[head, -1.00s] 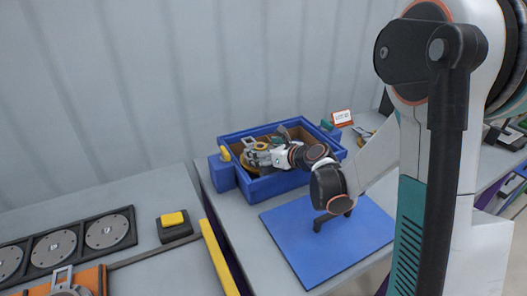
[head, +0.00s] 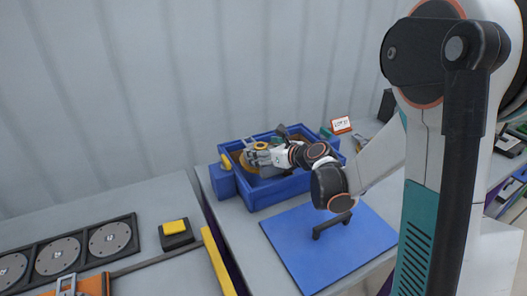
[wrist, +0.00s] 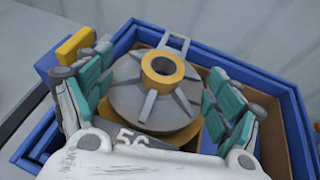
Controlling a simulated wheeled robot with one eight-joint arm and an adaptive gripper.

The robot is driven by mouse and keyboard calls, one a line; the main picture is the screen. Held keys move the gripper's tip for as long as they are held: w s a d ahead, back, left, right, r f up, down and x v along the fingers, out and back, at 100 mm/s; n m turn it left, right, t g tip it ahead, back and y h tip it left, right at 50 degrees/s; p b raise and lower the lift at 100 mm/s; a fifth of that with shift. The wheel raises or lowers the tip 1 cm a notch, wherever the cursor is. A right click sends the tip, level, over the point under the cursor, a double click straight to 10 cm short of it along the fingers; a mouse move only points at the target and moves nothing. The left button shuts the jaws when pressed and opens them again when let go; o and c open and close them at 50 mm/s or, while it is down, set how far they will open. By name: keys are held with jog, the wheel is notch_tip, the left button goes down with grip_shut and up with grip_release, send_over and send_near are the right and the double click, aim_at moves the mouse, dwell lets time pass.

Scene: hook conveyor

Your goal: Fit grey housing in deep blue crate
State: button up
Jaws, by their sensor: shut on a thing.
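The grey housing (wrist: 157,95) is a wide ribbed cone with a yellow collar and a hole at its top. In the wrist view it sits between the teal fingers of my gripper (wrist: 163,92), which is shut on it. The deep blue crate (wrist: 290,110) surrounds it in that view. In the head view my gripper (head: 262,157) reaches into the mouth of the crate (head: 283,190) from the right. A yellow-orange part shows beneath the housing. My gripper hides the housing's lower near side, and I cannot tell whether it rests on the crate's bottom.
A brown inner wall (wrist: 262,95) lines the crate's right side. A blue mat (head: 310,250) lies in front of the crate. A yellow button box (head: 175,232), a dark rack with round discs (head: 60,255) and an orange carrier (head: 85,285) are at left. A small sign (head: 341,125) stands behind right.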

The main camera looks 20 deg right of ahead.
jog(key=shift+r+p, duration=0.55)
jog(key=shift+r, duration=0.4)
jog(key=shift+f, duration=0.1)
jog(key=shift+f, duration=0.3)
jog(key=shift+f+b, duration=2.4)
jog(key=shift+f, duration=0.25)
dwell(1.8)
jog(key=o, duration=1.3)
